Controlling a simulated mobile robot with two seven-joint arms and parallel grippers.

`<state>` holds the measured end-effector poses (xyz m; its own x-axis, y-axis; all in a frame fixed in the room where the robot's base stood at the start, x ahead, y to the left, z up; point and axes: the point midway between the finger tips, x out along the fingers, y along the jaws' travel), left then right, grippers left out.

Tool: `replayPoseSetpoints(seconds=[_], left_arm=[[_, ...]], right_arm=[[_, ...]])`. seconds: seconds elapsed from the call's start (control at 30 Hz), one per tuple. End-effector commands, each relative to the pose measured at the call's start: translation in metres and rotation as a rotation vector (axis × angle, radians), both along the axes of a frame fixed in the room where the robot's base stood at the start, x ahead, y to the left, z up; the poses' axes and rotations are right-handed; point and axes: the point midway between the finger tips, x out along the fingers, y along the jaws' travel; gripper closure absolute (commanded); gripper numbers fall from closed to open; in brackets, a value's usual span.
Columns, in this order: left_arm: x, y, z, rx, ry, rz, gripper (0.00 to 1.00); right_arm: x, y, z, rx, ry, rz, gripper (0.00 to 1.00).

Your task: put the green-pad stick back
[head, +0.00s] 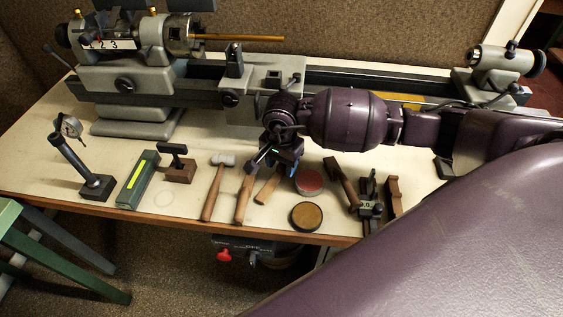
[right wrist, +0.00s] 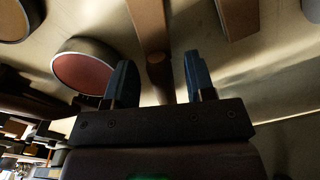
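No green pad on a stick can be made out in either view. My right gripper (head: 279,164) is over the front part of the bench, just behind several wooden tools. In the right wrist view it (right wrist: 156,80) is open. The end of a wooden stick (right wrist: 152,25) shows between its fingers, not gripped. A second wooden piece (right wrist: 236,15) lies to the right there. In the head view, a long wooden handle (head: 243,200) and a short wooden stick (head: 267,189) lie by the gripper, which hides their far ends. My left gripper is out of view.
A red-topped tin (head: 309,182) and a brown-topped tin (head: 306,215) stand right of the sticks. A mallet (head: 216,185) lies left. A green block with a yellow strip (head: 138,180) and a dial gauge stand (head: 81,165) are farther left. A lathe (head: 200,90) fills the back.

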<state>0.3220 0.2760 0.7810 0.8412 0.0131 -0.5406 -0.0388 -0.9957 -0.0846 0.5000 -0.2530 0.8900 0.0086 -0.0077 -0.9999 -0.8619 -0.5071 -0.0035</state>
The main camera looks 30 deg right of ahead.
Motion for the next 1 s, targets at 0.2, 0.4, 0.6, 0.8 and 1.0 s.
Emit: replayPoseSetpoints(seconds=[0.2, 0.4, 0.6, 0.8, 1.0], left_arm=[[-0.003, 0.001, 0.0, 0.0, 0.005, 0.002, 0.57], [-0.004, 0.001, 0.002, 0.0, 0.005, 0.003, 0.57], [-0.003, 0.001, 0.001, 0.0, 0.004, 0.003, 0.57], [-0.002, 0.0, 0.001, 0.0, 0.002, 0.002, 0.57], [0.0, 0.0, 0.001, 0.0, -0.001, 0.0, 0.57]], right_arm=[[0.0, 0.0, 0.002, 0.0, 0.0, 0.0, 0.5], [0.001, 0.0, 0.023, -0.002, -0.005, 0.001, 0.5], [0.0, 0.0, 0.062, -0.001, -0.004, 0.001, 0.5], [0.0, 0.0, 0.097, -0.002, -0.003, 0.001, 0.5], [-0.001, 0.001, 0.117, 0.001, -0.001, 0.0, 0.5]])
